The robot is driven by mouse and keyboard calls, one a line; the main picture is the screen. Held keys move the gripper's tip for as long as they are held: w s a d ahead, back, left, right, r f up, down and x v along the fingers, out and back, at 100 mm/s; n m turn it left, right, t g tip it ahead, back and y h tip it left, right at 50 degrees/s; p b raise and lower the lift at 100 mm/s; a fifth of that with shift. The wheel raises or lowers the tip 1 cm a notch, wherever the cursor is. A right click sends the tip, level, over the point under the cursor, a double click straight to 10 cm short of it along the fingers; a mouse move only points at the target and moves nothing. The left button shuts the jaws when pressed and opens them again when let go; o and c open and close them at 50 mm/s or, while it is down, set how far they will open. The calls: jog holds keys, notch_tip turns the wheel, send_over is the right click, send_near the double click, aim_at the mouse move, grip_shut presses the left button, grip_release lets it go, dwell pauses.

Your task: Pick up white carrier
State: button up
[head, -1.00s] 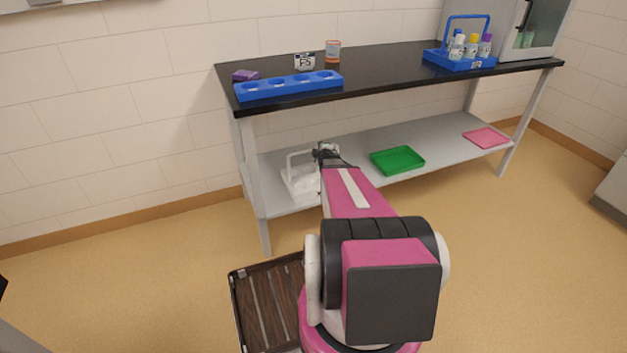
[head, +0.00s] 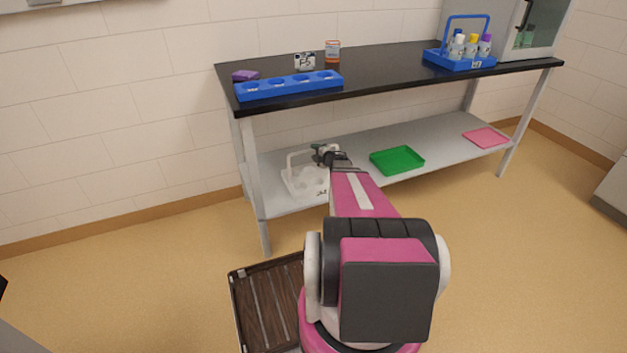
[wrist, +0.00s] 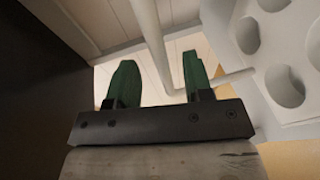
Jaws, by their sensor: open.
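The white carrier (head: 306,183) stands on the lower grey shelf at its left end, with its upright handle on the left side in the head view. In the wrist view its holed body (wrist: 272,50) fills the upper right. A white handle bar (wrist: 150,32) shows in the gap between my fingers, running toward the top. My gripper (head: 320,152) is at the carrier's upper right in the head view. In the wrist view my gripper (wrist: 158,78) has its two green fingers apart, with nothing clamped. I cannot tell whether the bar lies fully between the fingertips.
A green tray (head: 397,160) and a pink tray (head: 486,138) lie farther right on the lower shelf (head: 350,150). The black tabletop (head: 390,65) above holds a blue rack (head: 289,86) and a blue carrier with bottles (head: 460,60). A table leg (head: 255,190) stands left of the white carrier.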

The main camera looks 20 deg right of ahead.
aim_at(312, 150)
jog(key=x, duration=0.5)
jog(key=shift+w+a, duration=0.1)
grip_shut()
